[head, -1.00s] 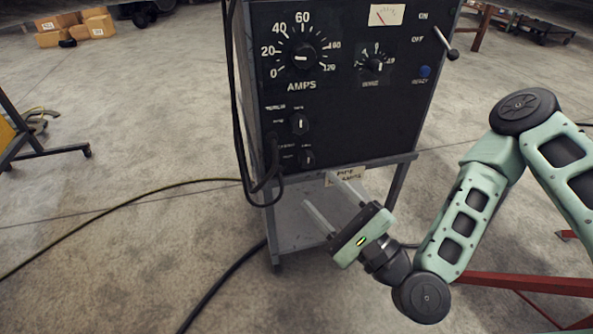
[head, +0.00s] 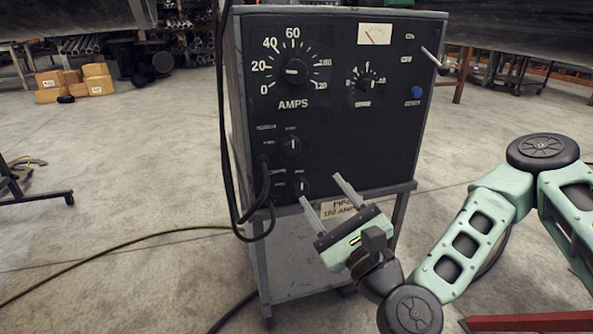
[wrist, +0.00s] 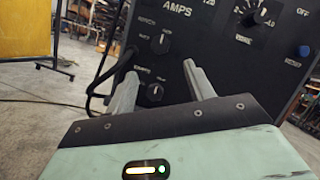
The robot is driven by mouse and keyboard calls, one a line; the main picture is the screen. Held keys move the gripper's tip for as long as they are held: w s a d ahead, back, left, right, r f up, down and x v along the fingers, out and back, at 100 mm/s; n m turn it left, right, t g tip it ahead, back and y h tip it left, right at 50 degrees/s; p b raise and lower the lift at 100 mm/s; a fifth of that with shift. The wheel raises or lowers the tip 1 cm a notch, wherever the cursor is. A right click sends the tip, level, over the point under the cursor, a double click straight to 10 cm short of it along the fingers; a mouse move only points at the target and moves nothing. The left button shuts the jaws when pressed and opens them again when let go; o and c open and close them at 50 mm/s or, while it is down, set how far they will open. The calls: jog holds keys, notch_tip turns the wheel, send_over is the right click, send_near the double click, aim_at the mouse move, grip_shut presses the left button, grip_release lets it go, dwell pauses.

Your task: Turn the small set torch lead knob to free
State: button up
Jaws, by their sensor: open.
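The black front panel of the welding set (head: 330,130) carries two small black knobs at its lower left. The upper small knob (head: 291,145) and the lower small knob (head: 302,186) each have a white pointer line, roughly upright. Their labels are too small to read surely, so I cannot tell which is the torch lead knob. My gripper (head: 321,188) is open and empty, its fingers pointing at the panel's lower edge, close to the lower knob. In the wrist view, the lower knob (wrist: 154,92) shows between the fingers and the upper knob (wrist: 160,44) above them.
A large AMPS dial (head: 296,71), a smaller dial (head: 366,84), a blue button (head: 416,92) and a lever (head: 431,57) sit higher on the panel. Black cables (head: 228,130) hang down its left side. A paper label (head: 340,208) is below the panel.

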aim_at(294, 149)
jog(key=b+x, duration=0.2)
jog(key=x, duration=0.9)
jog(key=shift+w+r, duration=0.2)
jog(key=shift+c, duration=0.3)
jog(key=c, duration=0.9)
